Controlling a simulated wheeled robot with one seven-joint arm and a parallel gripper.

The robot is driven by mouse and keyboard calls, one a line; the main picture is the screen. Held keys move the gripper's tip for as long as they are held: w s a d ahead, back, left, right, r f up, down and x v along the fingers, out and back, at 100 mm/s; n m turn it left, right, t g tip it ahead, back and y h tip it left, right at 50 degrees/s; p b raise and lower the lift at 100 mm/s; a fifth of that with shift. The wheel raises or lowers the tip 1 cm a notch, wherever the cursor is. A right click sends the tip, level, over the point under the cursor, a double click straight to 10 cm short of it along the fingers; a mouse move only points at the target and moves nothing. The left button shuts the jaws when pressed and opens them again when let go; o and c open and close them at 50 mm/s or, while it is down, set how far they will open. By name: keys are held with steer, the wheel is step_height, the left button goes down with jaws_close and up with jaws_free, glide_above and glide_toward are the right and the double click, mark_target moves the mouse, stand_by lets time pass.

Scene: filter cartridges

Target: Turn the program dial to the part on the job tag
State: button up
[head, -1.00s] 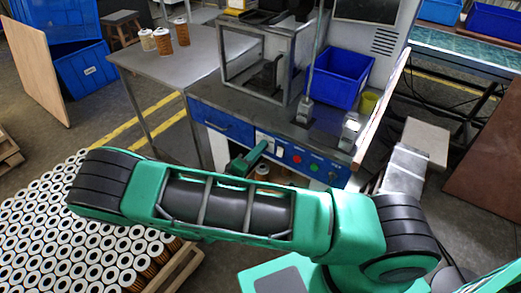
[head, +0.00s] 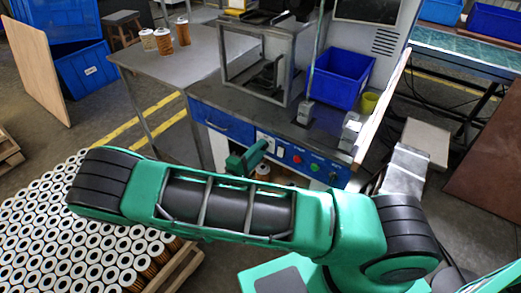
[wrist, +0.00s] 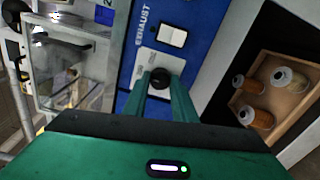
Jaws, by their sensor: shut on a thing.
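The program dial (wrist: 160,77) is a small black knob on a pale plate (wrist: 172,62) set in the blue panel. In the wrist view my gripper (wrist: 160,84) has one green finger on each side of it and is shut on it. In the head view my gripper (head: 258,149) reaches the front panel of the bench, and the dial is hidden there. The dial's marks and pointer are too small or covered to read. I cannot pick out a readable job tag.
A white rocker switch (wrist: 173,36) sits beside the dial, near the word EXHAUST. The blue panel (head: 325,165) also carries red and green buttons. An open compartment with a wooden box (wrist: 283,80) of filter cartridges is at the right of the wrist view.

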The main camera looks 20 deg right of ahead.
steer(key=shift+w+a+f, duration=0.1)
steer(key=shift+a+f, duration=0.05)
steer(key=shift+a, duration=0.05)
steer(key=o, duration=1)
steer(key=shift+o, duration=0.2)
steer(key=shift+d, duration=0.1)
steer(key=v, duration=1)
steer(key=shift+s+a, duration=0.2)
steer(key=shift+a, duration=0.1)
